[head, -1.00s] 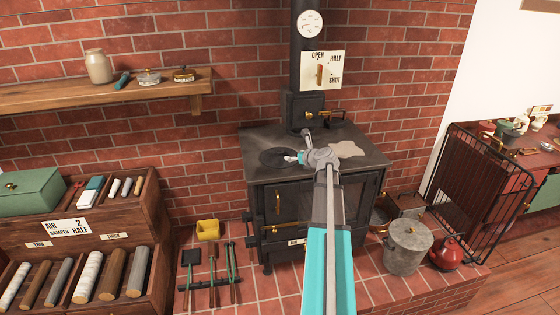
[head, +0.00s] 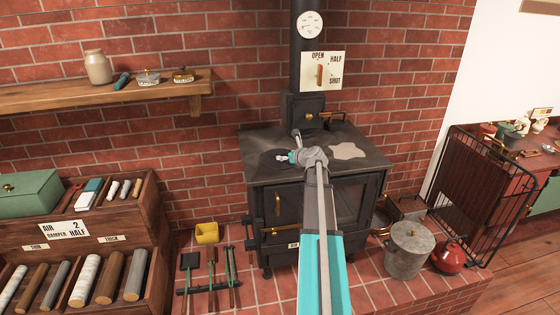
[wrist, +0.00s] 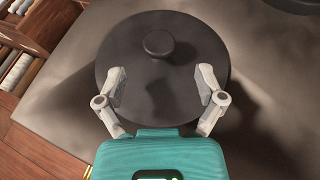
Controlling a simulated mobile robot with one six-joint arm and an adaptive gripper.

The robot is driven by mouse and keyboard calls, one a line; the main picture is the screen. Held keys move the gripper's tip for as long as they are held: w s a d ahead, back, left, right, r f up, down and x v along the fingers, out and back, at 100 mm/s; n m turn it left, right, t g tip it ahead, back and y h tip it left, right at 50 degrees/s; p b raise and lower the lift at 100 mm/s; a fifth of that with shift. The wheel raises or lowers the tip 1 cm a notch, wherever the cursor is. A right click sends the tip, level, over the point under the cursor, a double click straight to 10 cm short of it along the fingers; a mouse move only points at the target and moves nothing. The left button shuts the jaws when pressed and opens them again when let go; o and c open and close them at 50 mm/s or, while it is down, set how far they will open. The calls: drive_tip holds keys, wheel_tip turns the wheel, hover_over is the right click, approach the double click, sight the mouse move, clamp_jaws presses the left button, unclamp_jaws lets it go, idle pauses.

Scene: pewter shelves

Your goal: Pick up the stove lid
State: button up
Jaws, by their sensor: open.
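The stove lid (wrist: 162,20) is a dark round disc with a small round knob (wrist: 159,43), lying on the stove top. In the head view the lid (head: 267,161) shows at the left of the stove top, partly hidden by my gripper (head: 283,157). In the wrist view my gripper (wrist: 161,80) is open and empty, with its two fingers spread over the near part of the lid. The knob lies beyond the fingertips, roughly centred between them. I cannot tell the exact height of the fingers above the lid.
The black stove (head: 285,205) stands on a brick hearth against a brick wall, its flue pipe (head: 303,70) rising behind. A pale patch (head: 347,151) lies right on the stove top. A metal bucket (head: 409,250) and red kettle (head: 448,257) stand at right.

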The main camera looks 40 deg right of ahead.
sight(282, 154)
drive_tip(key=shift+b+x, duration=0.6)
drive_tip(key=shift+x, duration=1.55)
drive_tip(key=shift+r, duration=0.1)
clamp_jaws()
